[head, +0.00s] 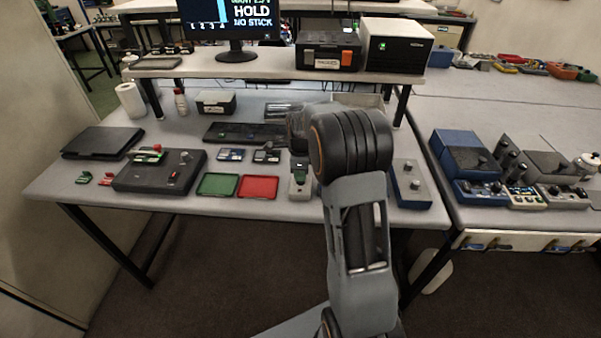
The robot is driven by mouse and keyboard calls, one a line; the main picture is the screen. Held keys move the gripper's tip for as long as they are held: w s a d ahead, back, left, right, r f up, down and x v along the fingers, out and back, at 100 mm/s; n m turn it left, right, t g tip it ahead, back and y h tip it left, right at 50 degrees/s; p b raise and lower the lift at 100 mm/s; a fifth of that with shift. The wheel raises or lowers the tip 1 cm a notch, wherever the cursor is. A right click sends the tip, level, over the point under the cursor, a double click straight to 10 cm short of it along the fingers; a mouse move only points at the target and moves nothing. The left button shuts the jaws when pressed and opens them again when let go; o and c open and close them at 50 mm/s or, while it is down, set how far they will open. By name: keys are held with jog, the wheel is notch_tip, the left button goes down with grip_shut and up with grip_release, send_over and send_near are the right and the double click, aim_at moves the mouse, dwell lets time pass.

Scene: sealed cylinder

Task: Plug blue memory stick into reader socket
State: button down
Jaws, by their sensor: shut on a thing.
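My gripper (299,168) points down over the right part of the table, close above a small pale device (300,190) with a green patch near its top. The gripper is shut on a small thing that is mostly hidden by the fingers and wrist. I cannot make out its colour or whether it touches the device. I cannot pick out the blue memory stick or tell which opening is the reader socket. The monitor (217,20) reads "HOLD" and "NO STICK".
A green tray (217,184) and a red tray (258,187) lie left of my gripper. Farther left is a black box with a red switch (160,172). A blue box (411,184) stands to the right. A black keyboard (245,132) lies behind.

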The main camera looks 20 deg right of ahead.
jog(key=shift+f+b, duration=0.35)
jog(key=shift+f, duration=0.25)
jog(key=c, duration=1)
grip_release()
notch_tip(320, 180, up, 14)
jog(key=shift+f, duration=0.1)
